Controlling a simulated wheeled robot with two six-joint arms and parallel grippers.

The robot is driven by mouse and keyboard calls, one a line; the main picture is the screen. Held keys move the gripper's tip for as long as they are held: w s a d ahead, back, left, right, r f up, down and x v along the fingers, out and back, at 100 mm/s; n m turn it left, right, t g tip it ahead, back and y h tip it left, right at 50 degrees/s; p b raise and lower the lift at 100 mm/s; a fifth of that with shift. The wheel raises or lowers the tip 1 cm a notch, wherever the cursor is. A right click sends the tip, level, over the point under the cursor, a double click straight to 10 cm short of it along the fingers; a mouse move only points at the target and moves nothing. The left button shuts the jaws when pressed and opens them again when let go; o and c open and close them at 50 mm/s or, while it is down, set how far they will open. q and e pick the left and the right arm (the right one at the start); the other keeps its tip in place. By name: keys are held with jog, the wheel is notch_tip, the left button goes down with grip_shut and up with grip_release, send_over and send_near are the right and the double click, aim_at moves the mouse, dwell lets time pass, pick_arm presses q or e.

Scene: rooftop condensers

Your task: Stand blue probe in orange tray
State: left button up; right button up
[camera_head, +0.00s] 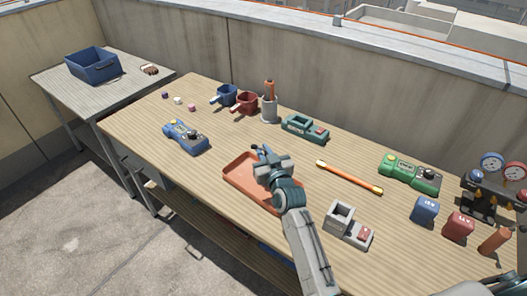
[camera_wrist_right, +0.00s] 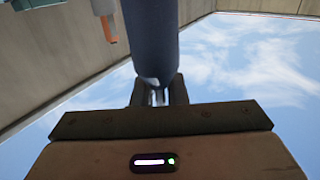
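The orange tray (camera_head: 236,172) lies on the near middle of the wooden workbench. My right gripper (camera_head: 268,163) is over the tray and hides part of it. The blue probe (camera_wrist_right: 152,40) is a dark blue cylinder between the right fingers in the right wrist view, and the gripper is shut on it. In the head view only a small blue part of the probe (camera_head: 262,151) shows beside the gripper. I cannot tell whether its lower end touches the tray. My left gripper is not in view.
A blue meter (camera_head: 186,138) lies left of the tray. An orange stick (camera_head: 348,177) and a grey device (camera_head: 347,226) lie to the right. The bench's left front is clear.

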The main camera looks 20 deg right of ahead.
jog(key=shift+o, duration=1.3)
jog(key=shift+w, duration=0.15)
jog(key=shift+s+r, duration=0.1)
jog(key=shift+s, duration=0.3)
jog(key=s+b, duration=0.2)
jog(key=s, duration=0.9)
jog(key=shift+s+d, duration=0.15)
jog(key=shift+d, duration=0.3)
jog(key=shift+r, duration=0.1)
